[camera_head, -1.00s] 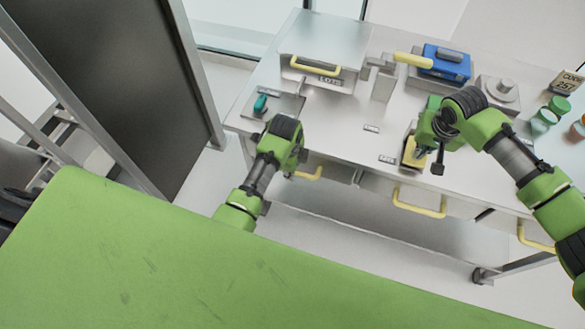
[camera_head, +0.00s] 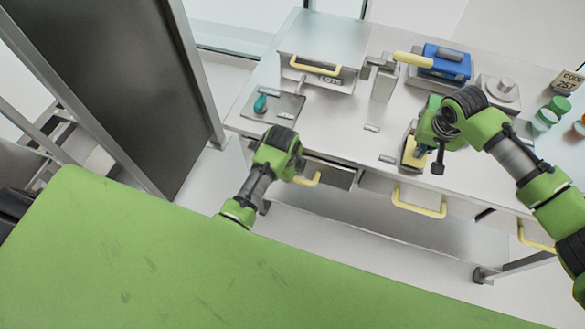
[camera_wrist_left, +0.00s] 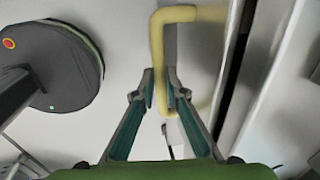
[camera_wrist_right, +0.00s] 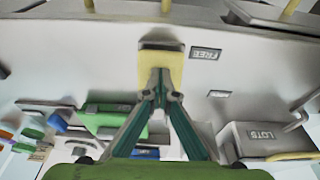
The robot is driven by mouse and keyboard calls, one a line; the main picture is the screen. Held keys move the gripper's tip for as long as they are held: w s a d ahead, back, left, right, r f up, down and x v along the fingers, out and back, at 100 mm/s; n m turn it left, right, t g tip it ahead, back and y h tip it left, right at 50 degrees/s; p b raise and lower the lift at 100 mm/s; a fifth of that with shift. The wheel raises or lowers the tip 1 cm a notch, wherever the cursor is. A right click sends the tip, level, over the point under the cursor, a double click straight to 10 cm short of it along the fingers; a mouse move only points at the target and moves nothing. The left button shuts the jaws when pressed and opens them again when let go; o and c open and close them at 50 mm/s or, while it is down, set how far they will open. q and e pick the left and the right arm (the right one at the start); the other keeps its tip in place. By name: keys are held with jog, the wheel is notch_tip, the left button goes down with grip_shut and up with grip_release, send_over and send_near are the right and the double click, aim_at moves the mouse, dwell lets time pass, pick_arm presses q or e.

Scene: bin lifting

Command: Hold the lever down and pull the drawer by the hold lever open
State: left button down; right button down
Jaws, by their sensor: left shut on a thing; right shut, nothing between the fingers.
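The yellow lever (camera_head: 408,156) stands on the tabletop near its front edge; it also shows in the right wrist view (camera_wrist_right: 160,66). My right gripper (camera_head: 424,150) is shut with nothing between its fingers, its tips (camera_wrist_right: 160,94) against the lever's yellow top. The drawer (camera_head: 331,173) below the table's front edge is partly open. My left gripper (camera_head: 297,172) is shut on its yellow handle (camera_head: 309,181). In the left wrist view the fingers (camera_wrist_left: 160,90) close around one bar of that handle (camera_wrist_left: 158,48). The left fingertips are mostly hidden in the head view.
More yellow-handled drawers (camera_head: 418,209) lie to the right under the table (camera_head: 340,121). A dark panel (camera_head: 115,60) stands left.

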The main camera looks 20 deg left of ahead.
pick_arm(q)
jog(key=s, duration=0.3)
jog(key=shift+s, duration=0.35)
jog(key=c, duration=2)
grip_release()
jog(key=shift+c, duration=0.2)
notch_tip(320, 180, up, 12)
jog(key=s, duration=0.2)
jog(key=shift+s, duration=0.15)
